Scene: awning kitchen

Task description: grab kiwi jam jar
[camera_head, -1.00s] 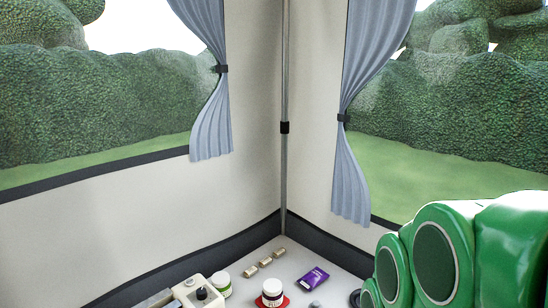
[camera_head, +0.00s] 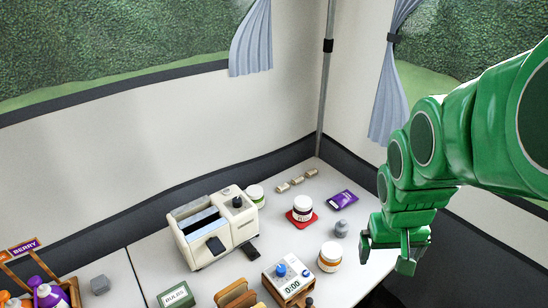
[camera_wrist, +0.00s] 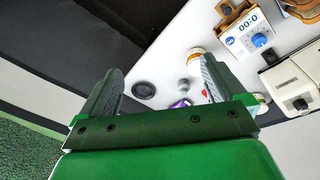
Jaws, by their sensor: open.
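A small jar with a white lid and a green label (camera_head: 256,196) stands on the table right behind the toaster, partly hidden by it; its label is too small to read. A second white-lidded jar with a dark label (camera_head: 302,209) stands on a red mat. A third jar with an orange label (camera_head: 330,257) stands nearer the front right edge; it also shows by the right finger in the wrist view (camera_wrist: 196,54). My gripper (camera_head: 387,254) is open and empty, right of the table and well away from the green-labelled jar.
A cream toaster (camera_head: 214,232) stands mid-table. A timer box (camera_head: 288,281) stands at the front, with a green box (camera_head: 175,296) to its left. A purple packet (camera_head: 342,200), several corks (camera_head: 297,182) and a grey shaker (camera_head: 341,228) lie or stand at the back right.

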